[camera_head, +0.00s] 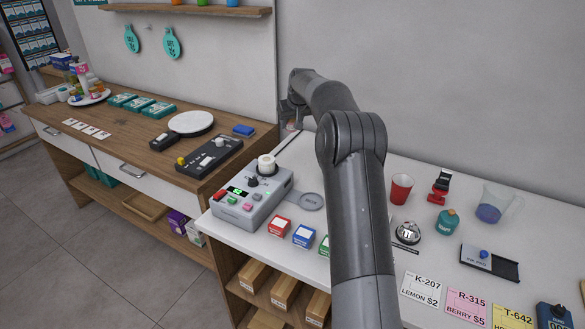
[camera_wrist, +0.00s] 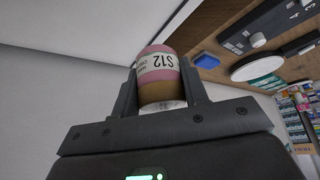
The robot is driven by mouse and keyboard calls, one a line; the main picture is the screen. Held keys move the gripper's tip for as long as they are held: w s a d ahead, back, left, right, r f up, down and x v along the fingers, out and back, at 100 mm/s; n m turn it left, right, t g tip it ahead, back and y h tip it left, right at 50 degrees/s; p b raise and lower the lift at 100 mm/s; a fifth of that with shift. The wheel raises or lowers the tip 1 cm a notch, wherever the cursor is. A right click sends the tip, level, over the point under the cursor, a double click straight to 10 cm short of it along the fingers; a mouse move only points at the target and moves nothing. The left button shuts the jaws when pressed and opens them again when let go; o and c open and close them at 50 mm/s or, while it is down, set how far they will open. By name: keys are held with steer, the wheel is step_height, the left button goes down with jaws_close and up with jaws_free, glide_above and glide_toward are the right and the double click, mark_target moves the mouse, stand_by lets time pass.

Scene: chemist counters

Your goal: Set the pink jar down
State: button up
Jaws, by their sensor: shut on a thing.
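The pink jar (camera_wrist: 160,66) with a white S12 label shows in the wrist view, between the two fingers of my gripper (camera_wrist: 160,82). The fingers are shut on its sides. In the head view my gripper (camera_head: 289,112) is at the far end of the arm, close to the back wall, near the seam between the two counters. Only a small pinkish bit of the jar (camera_head: 291,126) shows there; the rest is hidden. I cannot tell its height above the counter.
The white counter (camera_head: 358,170) holds a grey device (camera_head: 252,198) with a white roll, coloured boxes, a red cup (camera_head: 401,189), a bell (camera_head: 408,233) and a beaker (camera_head: 493,205). The wooden counter (camera_head: 128,142) on the left holds a round white plate (camera_head: 191,122) and a black panel (camera_head: 210,156).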

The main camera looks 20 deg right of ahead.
mark_target(291, 164)
step_height(291, 164, down, 16)
steer(key=shift+d+r, duration=0.15)
stand_by(0.4)
steer(key=o, duration=1)
